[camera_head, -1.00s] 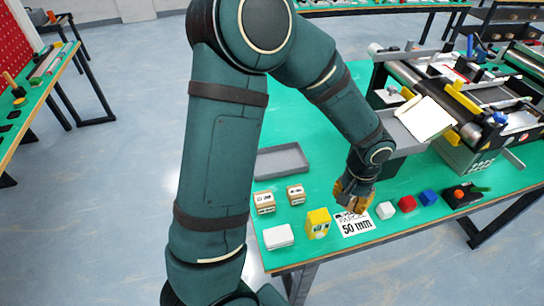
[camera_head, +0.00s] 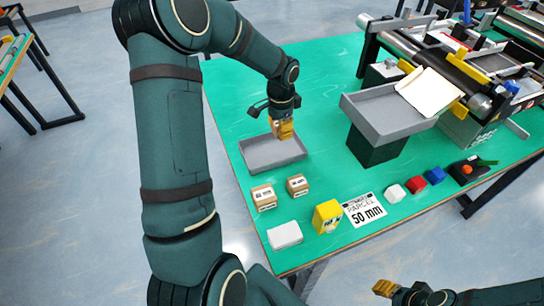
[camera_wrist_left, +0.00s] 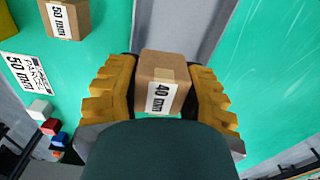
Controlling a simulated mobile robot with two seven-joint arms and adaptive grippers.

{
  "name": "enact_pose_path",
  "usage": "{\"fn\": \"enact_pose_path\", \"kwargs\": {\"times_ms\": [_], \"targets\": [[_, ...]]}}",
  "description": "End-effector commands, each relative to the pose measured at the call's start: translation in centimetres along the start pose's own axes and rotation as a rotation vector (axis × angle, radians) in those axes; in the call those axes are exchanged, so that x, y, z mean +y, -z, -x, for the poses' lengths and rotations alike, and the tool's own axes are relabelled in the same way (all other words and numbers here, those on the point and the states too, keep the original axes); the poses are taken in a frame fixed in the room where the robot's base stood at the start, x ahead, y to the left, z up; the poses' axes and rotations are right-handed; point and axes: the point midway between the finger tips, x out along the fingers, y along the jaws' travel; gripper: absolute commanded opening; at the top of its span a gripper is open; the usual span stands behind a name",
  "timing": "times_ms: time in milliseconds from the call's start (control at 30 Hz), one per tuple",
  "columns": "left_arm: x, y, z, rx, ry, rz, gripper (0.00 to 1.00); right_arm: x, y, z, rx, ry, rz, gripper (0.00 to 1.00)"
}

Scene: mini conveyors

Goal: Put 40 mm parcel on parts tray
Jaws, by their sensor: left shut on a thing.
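The 40 mm parcel (camera_wrist_left: 163,82) is a small brown cardboard box with a "40 mm" label. My left gripper (camera_head: 283,130) is shut on it, with yellow fingers on both sides of the box in the left wrist view (camera_wrist_left: 158,95). The head view shows the gripper over the right part of the grey parts tray (camera_head: 258,158), a shallow empty tray on the green table. The fingers mostly hide the parcel there. I cannot tell whether it touches the tray floor. My right gripper (camera_head: 384,288) is low at the bottom, off the table; its opening is unclear.
Two cardboard parcels (camera_head: 264,197) (camera_head: 298,186) stand in front of the tray. A white box (camera_head: 285,235), a yellow box (camera_head: 327,216), a "50 mm" card (camera_head: 364,210) and small coloured blocks line the front edge. A raised grey chute (camera_head: 385,122) stands right.

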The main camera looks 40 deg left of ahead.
Motion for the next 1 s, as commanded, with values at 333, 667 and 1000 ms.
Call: {"fn": "enact_pose_path", "kwargs": {"times_ms": [333,667,1000], "targets": [[-2.4,-1.4,-2.5,-0.003,-0.001,-0.058,0.03,0.4,-0.2,-1.0,-0.003,0.001,0.002,0.47],[-2.4,-1.4,-7.2,-0.001,0.001,-0.057,0.03,0.7,-0.1,-2.0,0.002,0.000,0.003,0.47],[-2.4,-1.4,-10.6,-0.001,0.001,-0.057,0.03,1.0,0.1,-2.7,0.006,0.000,0.003,0.47]]}}
